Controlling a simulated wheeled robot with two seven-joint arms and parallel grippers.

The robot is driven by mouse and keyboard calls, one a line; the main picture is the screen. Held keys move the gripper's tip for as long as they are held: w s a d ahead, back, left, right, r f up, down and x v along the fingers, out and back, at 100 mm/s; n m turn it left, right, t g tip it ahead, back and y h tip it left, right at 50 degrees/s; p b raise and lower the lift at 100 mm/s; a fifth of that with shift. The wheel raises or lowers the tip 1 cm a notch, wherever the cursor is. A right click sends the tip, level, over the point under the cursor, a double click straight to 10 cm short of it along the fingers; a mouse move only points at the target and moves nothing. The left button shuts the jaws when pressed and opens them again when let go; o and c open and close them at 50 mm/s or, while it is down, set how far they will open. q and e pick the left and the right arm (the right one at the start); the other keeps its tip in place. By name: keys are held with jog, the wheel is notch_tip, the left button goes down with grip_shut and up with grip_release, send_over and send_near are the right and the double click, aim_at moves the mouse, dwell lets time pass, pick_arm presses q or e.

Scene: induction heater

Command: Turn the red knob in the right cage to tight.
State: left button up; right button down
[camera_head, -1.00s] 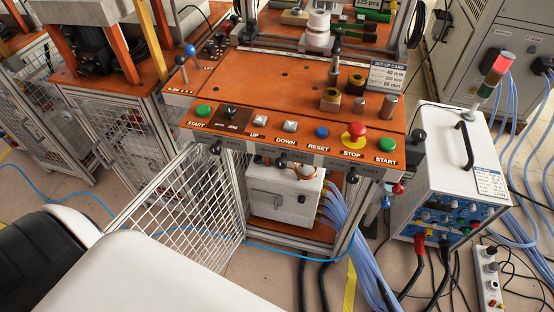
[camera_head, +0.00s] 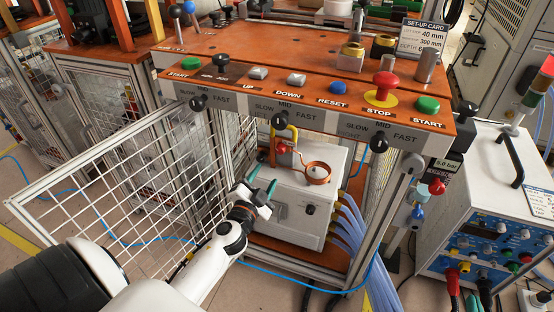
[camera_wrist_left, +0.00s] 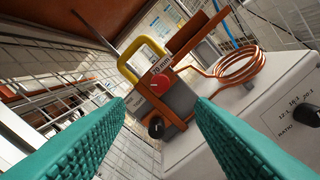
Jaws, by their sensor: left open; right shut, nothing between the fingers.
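The red knob (camera_wrist_left: 133,83) shows in the left wrist view, on a clamp beside a yellow handle (camera_wrist_left: 145,57). In the head view the red knob (camera_head: 281,148) looks small, next to the copper coil (camera_head: 316,173) above the white heater box (camera_head: 303,205). My left gripper (camera_head: 262,180) is inside the cage, at the box's front left. Its teal fingers (camera_wrist_left: 160,112) are open, with nothing between them. They point toward the knob and clamp, and the knob is apart from them. The knob's setting is too small to read. My right gripper is not in view.
The mesh door (camera_head: 120,185) stands open on the left. The orange control panel (camera_head: 300,98) overhangs the cage. A black knob (camera_wrist_left: 155,127) sits just below the red one. Blue hoses (camera_head: 352,220) leave the box on its right. A white power unit (camera_head: 480,190) stands outside, right.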

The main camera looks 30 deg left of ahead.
aim_at(279, 152)
pick_arm(q)
jog(key=x, duration=0.9)
jog(key=shift+w+a, duration=0.1)
jog(key=shift+w, duration=0.05)
jog(key=shift+w+a+b, duration=0.15)
jog(key=shift+w+b, duration=0.15)
jog(key=shift+w, duration=0.25)
pick_arm(e)
jog(key=shift+w+a+r+t, duration=0.15)
jog(key=shift+r+t, duration=0.25)
jog(key=shift+r, duration=0.1)
jog(key=shift+w+a+r+t, duration=0.1)
jog(key=shift+w+r+t, duration=0.05)
jog(key=shift+r+t, duration=0.3)
pick_arm(q)
jog(key=c, duration=1)
jog(key=shift+o, duration=0.2)
